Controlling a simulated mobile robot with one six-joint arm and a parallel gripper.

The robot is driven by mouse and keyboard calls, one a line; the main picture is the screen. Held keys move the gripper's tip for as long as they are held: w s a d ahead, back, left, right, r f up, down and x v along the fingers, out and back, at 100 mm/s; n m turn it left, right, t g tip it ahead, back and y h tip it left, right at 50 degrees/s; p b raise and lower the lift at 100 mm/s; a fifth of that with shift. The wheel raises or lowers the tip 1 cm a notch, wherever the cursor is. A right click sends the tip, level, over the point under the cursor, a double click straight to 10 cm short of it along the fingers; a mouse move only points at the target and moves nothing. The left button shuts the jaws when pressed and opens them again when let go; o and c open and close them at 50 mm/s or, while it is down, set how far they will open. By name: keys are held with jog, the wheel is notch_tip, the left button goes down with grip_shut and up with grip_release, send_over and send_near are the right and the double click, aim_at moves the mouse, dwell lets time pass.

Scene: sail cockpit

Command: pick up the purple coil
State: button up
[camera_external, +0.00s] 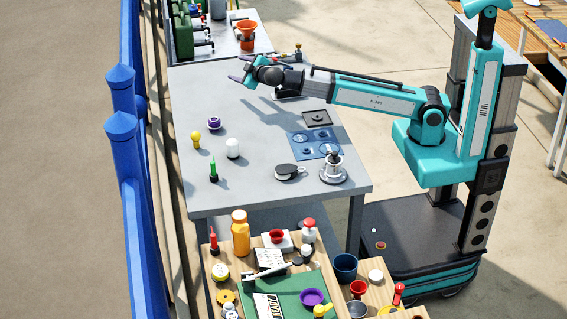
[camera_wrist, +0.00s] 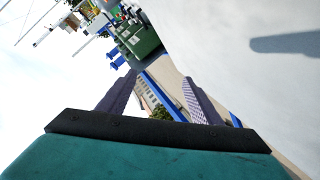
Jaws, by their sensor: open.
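A small round purple and white thing (camera_external: 214,123), which looks like the purple coil, sits on the grey table left of its middle. A purple ring-like dish (camera_external: 312,297) lies on the green mat at the front; I cannot tell for sure which is the coil. My gripper (camera_external: 238,68) is open and empty over the far left part of the table, beyond the purple and white thing and apart from it. In the wrist view the two dark purple fingers (camera_wrist: 159,80) are spread, with nothing between them. Neither purple thing shows there.
On the grey table (camera_external: 262,191), a yellow pawn-like thing (camera_external: 196,140), a white knob (camera_external: 233,148) and a green bottle (camera_external: 213,170) stand near the coil. A blue plate (camera_external: 314,144) and a metal winch (camera_external: 333,168) are further right. A blue railing (camera_external: 122,130) runs left.

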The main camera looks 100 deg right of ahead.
jog(key=w+a+m+t+y+p, duration=0.1)
jog(key=w+a+t+y+p, duration=0.15)
jog(key=a, duration=1.15)
jog(key=m+t+y+p, duration=0.2)
jog(key=y+p, duration=0.1)
send_near(217, 119)
jog(key=v, duration=0.2)
jog(key=shift+s+a, duration=0.2)
jog(key=shift+a, duration=0.15)
jog(key=p+x, duration=0.1)
jog(key=x, duration=0.7)
jog(key=shift+w+r+p, duration=0.1)
jog(key=shift+r+p, duration=0.1)
jog(key=shift+p, duration=0.2)
jog(key=shift+w+d+f, duration=0.2)
jog(key=shift+d, duration=0.05)
jog(key=shift+p+x, duration=0.95)
jog(key=shift+x, duration=1.65)
